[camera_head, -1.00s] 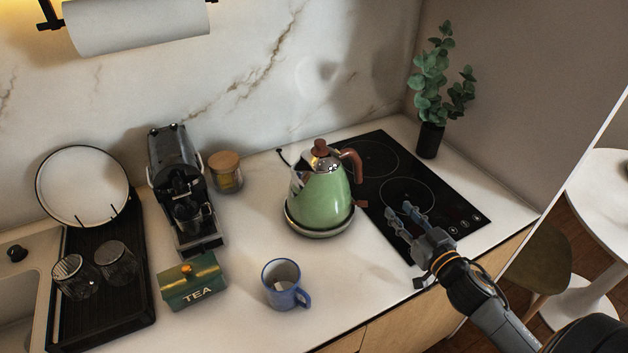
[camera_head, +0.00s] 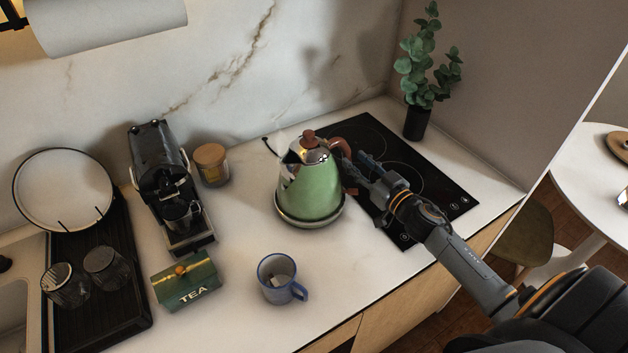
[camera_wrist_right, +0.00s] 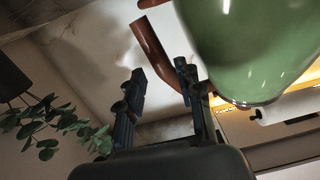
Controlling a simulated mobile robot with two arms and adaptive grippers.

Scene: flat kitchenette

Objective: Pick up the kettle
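The green kettle (camera_head: 312,186) with a shiny top and brown lid knob stands upright on its round base (camera_head: 310,220) on the counter. Its brown handle (camera_head: 343,148) is on the right side, partly hidden by my gripper in the head view. My right gripper (camera_head: 352,172) is at the handle side of the kettle. In the right wrist view the fingers (camera_wrist_right: 158,88) are spread apart, with the brown handle (camera_wrist_right: 160,50) showing between and beyond them and the green body (camera_wrist_right: 255,50) to the right. I cannot tell whether a finger touches it. My left gripper is not in view.
A black cooktop (camera_head: 400,165) lies right of the kettle, with a potted plant (camera_head: 417,122) behind. A blue mug (camera_head: 276,283) and a tea box (camera_head: 184,288) stand in front. A coffee machine (camera_head: 165,185) and a lidded jar (camera_head: 211,166) are left.

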